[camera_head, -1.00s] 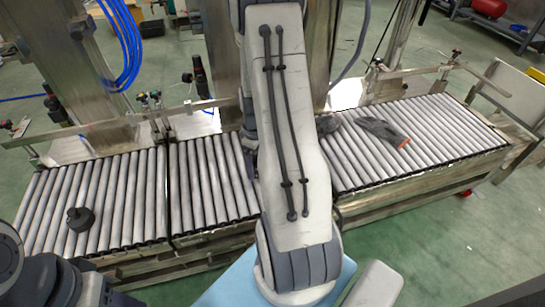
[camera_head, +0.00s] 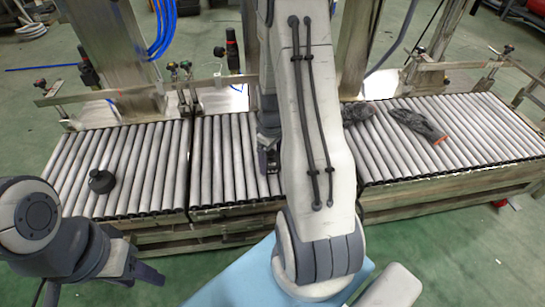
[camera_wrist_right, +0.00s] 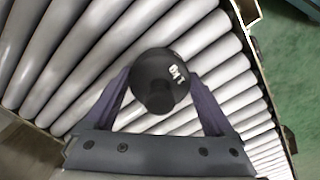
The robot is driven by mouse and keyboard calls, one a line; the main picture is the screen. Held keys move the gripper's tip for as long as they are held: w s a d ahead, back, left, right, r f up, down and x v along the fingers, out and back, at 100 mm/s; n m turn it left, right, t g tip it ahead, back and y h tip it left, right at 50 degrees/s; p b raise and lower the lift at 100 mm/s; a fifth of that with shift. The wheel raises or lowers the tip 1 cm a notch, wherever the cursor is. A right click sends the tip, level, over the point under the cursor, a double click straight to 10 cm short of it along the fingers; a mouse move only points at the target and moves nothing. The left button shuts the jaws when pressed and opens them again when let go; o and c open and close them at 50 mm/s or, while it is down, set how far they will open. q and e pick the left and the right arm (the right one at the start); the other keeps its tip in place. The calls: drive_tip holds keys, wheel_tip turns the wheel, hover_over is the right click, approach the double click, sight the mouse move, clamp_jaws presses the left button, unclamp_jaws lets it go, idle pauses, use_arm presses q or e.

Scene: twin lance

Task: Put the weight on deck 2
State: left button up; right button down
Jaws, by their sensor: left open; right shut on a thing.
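A black round weight (camera_wrist_right: 160,78) marked "1 KG" is between the fingers of my right gripper (camera_wrist_right: 168,95), which is shut on it. Rollers show behind it; I cannot tell whether it touches them. In the head view my right gripper (camera_head: 268,160) is over the middle roller section (camera_head: 225,165), partly hidden by my arm. Another black weight (camera_head: 102,181) stands on the left roller section (camera_head: 75,165). My left gripper (camera_head: 147,274) is open and looks empty, in front of the left section and low in the picture. No deck numbers are readable.
Two dark glove-like items (camera_head: 418,124) lie on the right roller section (camera_head: 460,130). Metal posts and a rail (camera_head: 120,92) run along the back. A light blue surface (camera_head: 235,280) is at the front. The middle section's visible rollers are free.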

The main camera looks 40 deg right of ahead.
sight(271, 151)
unclamp_jaws()
drive_tip(key=shift+f, duration=0.1)
wheel_tip(271, 151, up, 12)
drive_tip(key=p, duration=0.6)
drive_tip(key=s+a+r+n, duration=0.1)
drive_tip(key=a+r, duration=0.3)
drive_tip(key=a, duration=0.6)
drive_tip(key=s+a+r+n, duration=0.1)
drive_tip(key=a+r, duration=0.3)
drive_tip(key=a, duration=0.6)
drive_tip(key=s+a+r+n+y, duration=0.1)
drive_tip(key=s+a+r, duration=0.3)
drive_tip(key=s+a, duration=0.6)
drive_tip(key=s+n, duration=0.1)
drive_tip(key=s, duration=0.3)
drive_tip(key=shift+s+a+r+n, duration=0.15)
drive_tip(key=shift+a+r+n, duration=0.15)
drive_tip(key=shift+r, duration=0.1)
